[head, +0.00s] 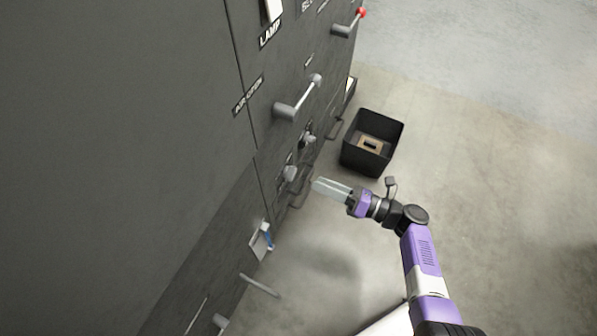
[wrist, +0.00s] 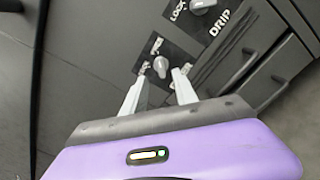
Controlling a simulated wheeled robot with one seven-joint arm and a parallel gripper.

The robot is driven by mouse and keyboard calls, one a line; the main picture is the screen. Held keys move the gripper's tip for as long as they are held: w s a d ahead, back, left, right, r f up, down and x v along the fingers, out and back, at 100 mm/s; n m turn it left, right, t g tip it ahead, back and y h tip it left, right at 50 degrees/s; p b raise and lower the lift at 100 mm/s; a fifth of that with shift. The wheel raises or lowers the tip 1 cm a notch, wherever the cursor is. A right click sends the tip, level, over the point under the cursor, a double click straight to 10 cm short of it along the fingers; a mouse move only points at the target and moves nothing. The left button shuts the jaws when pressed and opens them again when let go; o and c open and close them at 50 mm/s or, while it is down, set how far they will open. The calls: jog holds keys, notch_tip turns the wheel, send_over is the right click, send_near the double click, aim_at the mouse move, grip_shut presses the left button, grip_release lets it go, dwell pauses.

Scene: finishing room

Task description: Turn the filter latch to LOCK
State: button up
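My gripper (head: 316,185) is open and empty, with its pale fingertips close to the dark cabinet front. In the wrist view my gripper (wrist: 158,82) has its two fingers apart. A grey knob (wrist: 161,67) on a dark plate shows just beyond and between the tips; I see no contact. Its small labels are too small to read. A second grey knob (wrist: 203,5) is at the top edge, with a LOCK label (wrist: 178,10) and a DRIP label (wrist: 220,24) beside it. In the head view two knobs, one lower (head: 290,173) and one higher (head: 308,139), are on the cabinet. No filter label is readable.
The cabinet (head: 160,110) fills the left. A grey lever (head: 300,98) and a red-tipped lever (head: 348,25) stick out above. Pull handles (wrist: 240,66) are beside the knobs. A black bin (head: 385,125) holding a brown block stands on the floor. Floor to the right is clear.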

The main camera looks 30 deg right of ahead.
aim_at(290, 173)
jog(key=b+x, duration=0.2)
jog(key=x, duration=0.5)
jog(key=shift+w+a, duration=0.2)
jog(key=shift+w, duration=0.05)
grip_shut()
